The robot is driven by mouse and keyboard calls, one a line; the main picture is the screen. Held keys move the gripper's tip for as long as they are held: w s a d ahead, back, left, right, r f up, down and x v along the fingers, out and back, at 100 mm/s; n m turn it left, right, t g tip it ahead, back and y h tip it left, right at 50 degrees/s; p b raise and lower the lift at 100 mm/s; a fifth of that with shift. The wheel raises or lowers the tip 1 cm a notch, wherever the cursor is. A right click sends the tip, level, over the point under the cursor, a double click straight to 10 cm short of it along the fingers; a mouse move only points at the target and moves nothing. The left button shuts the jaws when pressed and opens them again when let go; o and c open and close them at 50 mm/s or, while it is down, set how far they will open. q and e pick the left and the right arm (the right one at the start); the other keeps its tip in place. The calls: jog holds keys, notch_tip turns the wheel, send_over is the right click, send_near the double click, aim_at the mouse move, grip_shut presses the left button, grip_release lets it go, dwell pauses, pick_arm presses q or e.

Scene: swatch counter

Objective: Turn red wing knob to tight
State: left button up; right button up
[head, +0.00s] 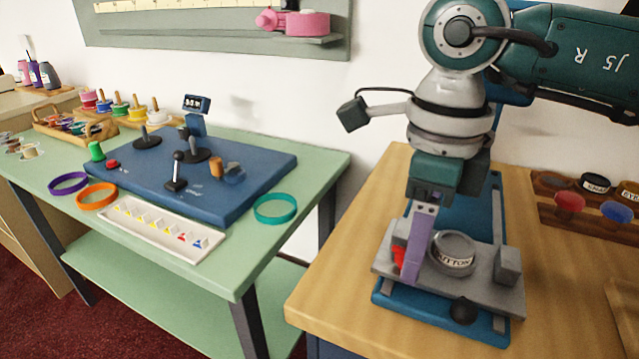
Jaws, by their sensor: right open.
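My right gripper (412,262) comes down from above, over the left side of a grey fixture plate (470,283) on a blue base. Its near finger, a mauve-grey strip, stands in front of the red wing knob (398,257). Only a red part shows at the finger's left edge, so the knob's full shape and turn angle are hidden. The gripper is open; its other finger is mostly hidden, and I cannot tell whether either finger touches the knob. A round grey tin marked "BUTTON" (453,259) sits right of the finger. My left gripper is out of view.
A grey block (508,266) stands at the plate's right end, and a black ball knob (463,311) at its front. A wooden rack (575,215) with colored jars stands right. The green table (245,260) at left holds a blue control panel (250,172). Bare wood lies left of the fixture.

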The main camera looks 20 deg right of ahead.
grip_shut()
dwell(0.4)
jog(key=shift+m, duration=0.3)
jog(key=m, duration=0.2)
jog(key=m+p, duration=0.1)
jog(key=m, duration=0.1)
jog(key=shift+s+a+r, duration=0.1)
jog(key=shift+a, duration=0.1)
jog(key=m+p, duration=0.1)
jog(key=m, duration=0.4)
jog(key=shift+a, duration=0.2)
jog(key=m+p, duration=0.1)
jog(key=m, duration=0.3)
jog(key=shift+a+p, duration=0.2)
jog(key=shift+p, duration=0.1)
jog(key=m+p, duration=0.1)
jog(key=m, duration=0.2)
jog(key=shift+a, duration=0.1)
jog(key=shift+m, duration=0.7)
jog(key=shift+w, duration=0.2)
